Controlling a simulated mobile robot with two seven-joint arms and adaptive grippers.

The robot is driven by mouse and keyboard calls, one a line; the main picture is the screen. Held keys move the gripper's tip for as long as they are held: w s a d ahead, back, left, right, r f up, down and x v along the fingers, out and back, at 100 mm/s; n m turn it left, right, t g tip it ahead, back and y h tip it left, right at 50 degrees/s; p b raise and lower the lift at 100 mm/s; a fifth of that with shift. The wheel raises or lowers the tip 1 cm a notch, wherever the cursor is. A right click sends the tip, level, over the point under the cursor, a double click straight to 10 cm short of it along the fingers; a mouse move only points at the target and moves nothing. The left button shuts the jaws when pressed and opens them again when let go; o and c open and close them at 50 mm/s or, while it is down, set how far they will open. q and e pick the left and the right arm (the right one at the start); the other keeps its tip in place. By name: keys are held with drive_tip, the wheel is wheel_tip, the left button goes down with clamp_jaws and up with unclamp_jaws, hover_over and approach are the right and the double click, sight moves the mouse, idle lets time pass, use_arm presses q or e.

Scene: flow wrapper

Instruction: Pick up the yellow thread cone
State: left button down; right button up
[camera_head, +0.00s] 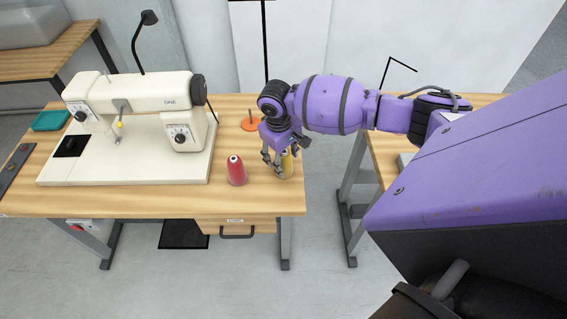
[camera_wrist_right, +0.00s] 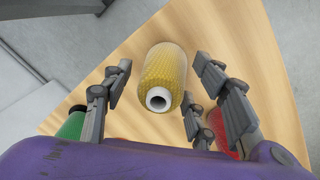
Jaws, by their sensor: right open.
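The yellow thread cone (camera_head: 287,163) stands at the right end of the sewing table, partly hidden by my right gripper (camera_head: 275,161) in the head view. In the right wrist view the yellow thread cone (camera_wrist_right: 163,78) shows its pale hollow top. My right gripper (camera_wrist_right: 163,95) is open, with its fingers on either side of the cone. A gap shows between the fingers and the cone. My left gripper is not in view.
A red thread cone (camera_head: 236,171) stands close by on the left; a green one (camera_wrist_right: 73,124) shows in the wrist view. An orange spool stand (camera_head: 250,124) is behind. The cream sewing machine (camera_head: 135,120) fills the table's left. The table's right edge is close.

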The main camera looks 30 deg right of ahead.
drive_tip(key=c, duration=1.3)
drive_tip(key=shift+o, duration=0.2)
